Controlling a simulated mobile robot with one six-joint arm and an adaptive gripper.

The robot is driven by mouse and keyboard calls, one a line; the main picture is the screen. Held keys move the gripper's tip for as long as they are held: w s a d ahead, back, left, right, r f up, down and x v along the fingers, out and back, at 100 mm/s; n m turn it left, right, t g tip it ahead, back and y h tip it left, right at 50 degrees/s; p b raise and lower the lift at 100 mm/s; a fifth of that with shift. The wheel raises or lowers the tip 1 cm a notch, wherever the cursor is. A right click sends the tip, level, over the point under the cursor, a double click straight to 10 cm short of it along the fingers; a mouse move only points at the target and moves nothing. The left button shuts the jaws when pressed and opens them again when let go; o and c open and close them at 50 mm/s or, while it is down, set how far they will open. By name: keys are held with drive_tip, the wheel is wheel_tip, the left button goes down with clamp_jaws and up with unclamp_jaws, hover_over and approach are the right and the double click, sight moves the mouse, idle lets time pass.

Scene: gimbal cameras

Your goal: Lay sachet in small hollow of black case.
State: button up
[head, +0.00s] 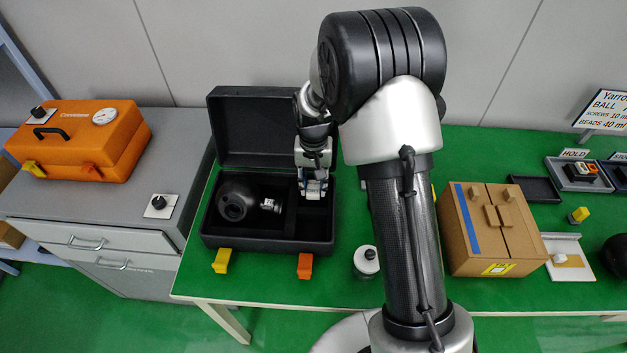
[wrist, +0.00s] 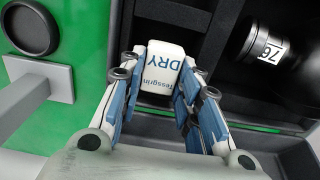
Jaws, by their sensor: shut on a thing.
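The black case (head: 222,240) stands open on the green table, its lid raised at the back. My gripper (head: 313,190) reaches down into the right part of the case. In the wrist view my gripper (wrist: 172,88) is shut on a white sachet (wrist: 162,68) marked "DRY". The sachet's far end shows over the dark compartments (wrist: 198,42). I cannot tell whether it touches the case floor. A black round camera (head: 238,200) with a labelled barrel lies in the large left hollow; its barrel (wrist: 268,45) shows in the wrist view.
Yellow (head: 221,261) and orange (head: 305,266) latches stick out at the case front. An orange case (head: 85,140) sits on the grey cabinet at left.

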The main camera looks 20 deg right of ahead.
drive_tip(key=o, duration=0.9)
drive_tip(key=shift+o, duration=0.2)
drive_tip(key=shift+r, duration=0.15)
wheel_tip(320, 180, up, 12)
idle(0.4)
